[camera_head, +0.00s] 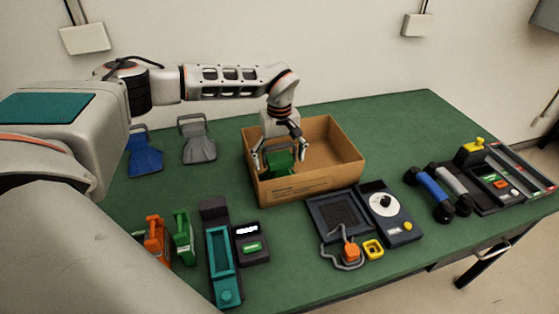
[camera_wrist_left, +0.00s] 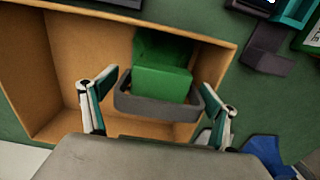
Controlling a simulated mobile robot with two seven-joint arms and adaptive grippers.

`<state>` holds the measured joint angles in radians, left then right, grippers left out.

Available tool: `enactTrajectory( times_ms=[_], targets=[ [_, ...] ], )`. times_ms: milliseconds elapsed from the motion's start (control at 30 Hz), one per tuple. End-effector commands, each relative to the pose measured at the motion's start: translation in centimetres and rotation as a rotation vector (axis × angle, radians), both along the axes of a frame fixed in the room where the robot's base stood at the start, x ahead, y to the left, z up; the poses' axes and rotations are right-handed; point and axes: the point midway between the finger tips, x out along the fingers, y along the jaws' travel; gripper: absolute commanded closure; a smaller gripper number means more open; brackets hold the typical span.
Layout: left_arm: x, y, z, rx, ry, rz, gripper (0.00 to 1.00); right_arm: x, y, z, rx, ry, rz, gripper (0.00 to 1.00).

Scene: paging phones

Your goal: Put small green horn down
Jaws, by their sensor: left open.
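The small green horn (camera_head: 280,161) is inside the left part of an open cardboard box (camera_head: 338,151). In the left wrist view the green horn (camera_wrist_left: 162,82) shows as a green block with a dark grey rim, lying between my fingers. My left gripper (camera_head: 281,160) reaches down into the box from above. Its fingers are spread on either side of the horn, and in the left wrist view (camera_wrist_left: 158,112) gaps show between the fingers and the horn. The horn's underside is hidden. My right gripper is not in view.
On the green table (camera_head: 180,195), a blue horn (camera_head: 146,155) and a grey horn (camera_head: 198,142) stand left of the box. Orange (camera_head: 156,239) and green (camera_head: 183,238) handled items and a teal phone base (camera_head: 222,260) lie in front. Dark phone units (camera_head: 388,211) sit right of the box.

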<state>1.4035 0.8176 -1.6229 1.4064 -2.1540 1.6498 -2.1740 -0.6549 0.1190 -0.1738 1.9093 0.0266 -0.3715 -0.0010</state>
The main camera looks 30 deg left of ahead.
Motion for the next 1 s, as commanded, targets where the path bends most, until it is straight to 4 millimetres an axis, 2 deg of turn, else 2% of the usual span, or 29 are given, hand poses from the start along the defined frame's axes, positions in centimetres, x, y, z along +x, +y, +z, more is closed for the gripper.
enactTrajectory(
  times_ms=[400,533,700,1000],
  targets=[
    [0.1,0.0,7.9,0.000,-0.005,0.001,0.13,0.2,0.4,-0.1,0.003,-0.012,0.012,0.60],
    [0.1,0.0,10.0,0.000,-0.005,0.000,0.13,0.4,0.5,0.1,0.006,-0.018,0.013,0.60],
    [0.0,0.0,11.4,0.001,-0.002,0.000,0.13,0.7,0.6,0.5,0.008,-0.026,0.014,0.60],
    [0.0,0.0,11.8,-0.001,-0.001,0.000,0.13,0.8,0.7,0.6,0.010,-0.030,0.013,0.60]
  ],
)
